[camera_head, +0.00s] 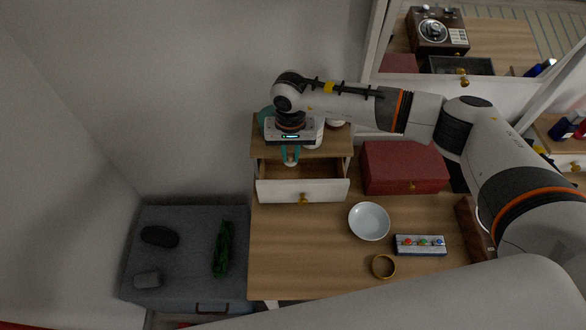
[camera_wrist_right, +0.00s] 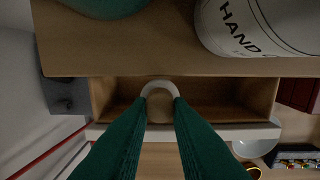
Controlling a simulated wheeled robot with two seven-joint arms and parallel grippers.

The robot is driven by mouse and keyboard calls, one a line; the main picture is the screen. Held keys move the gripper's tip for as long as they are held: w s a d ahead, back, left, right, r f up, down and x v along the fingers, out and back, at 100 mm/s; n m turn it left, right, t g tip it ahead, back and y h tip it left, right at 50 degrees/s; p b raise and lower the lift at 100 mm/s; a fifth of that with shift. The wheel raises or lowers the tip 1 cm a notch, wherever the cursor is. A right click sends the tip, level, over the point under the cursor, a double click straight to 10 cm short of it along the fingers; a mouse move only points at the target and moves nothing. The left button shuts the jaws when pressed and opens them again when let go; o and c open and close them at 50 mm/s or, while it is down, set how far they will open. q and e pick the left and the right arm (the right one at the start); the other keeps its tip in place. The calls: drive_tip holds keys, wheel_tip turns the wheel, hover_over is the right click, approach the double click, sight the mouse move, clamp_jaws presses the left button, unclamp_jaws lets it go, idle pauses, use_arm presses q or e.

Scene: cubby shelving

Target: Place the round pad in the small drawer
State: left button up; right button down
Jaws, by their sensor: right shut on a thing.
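The small drawer (camera_head: 325,190) of the wooden desktop cabinet is pulled open, and its inside looks empty. My right gripper (camera_head: 290,155) points down with its teal fingers just above the back left part of the drawer opening. It is shut on the round pad (camera_head: 290,162), a small pale disc. In the right wrist view the round pad (camera_wrist_right: 160,88) shows a white rim and tan middle between the fingertips, in front of the open drawer (camera_wrist_right: 240,130). How high the pad is above the drawer floor is hard to tell. My left gripper is not in view.
A white hand-cream jar (camera_wrist_right: 250,28) and a teal item stand on the cabinet top, close to my right gripper. A red box (camera_head: 405,165), white bowl (camera_head: 369,221), bracelet (camera_head: 383,266) and small tray of coloured pieces (camera_head: 420,245) are on the desk. The desk's front left is clear.

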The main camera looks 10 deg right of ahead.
sight(291, 163)
wheel_tip(291, 163, down, 2)
drive_tip(key=shift+s+f+b, duration=0.1)
drive_tip(key=shift+f+b, duration=0.1)
drive_tip(key=shift+b, duration=0.1)
wheel_tip(291, 163, down, 4)
drive_tip(key=shift+f+b, duration=0.1)
drive_tip(key=shift+b, duration=0.75)
drive_tip(key=shift+f, duration=0.25)
drive_tip(key=shift+f+b, duration=0.6)
drive_tip(key=shift+b, duration=0.35)
drive_tip(key=c, duration=1.3)
unclamp_jaws()
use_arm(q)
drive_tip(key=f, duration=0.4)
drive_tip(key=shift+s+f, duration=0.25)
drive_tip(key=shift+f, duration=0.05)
use_arm(e)
drive_tip(key=shift+r, duration=0.1)
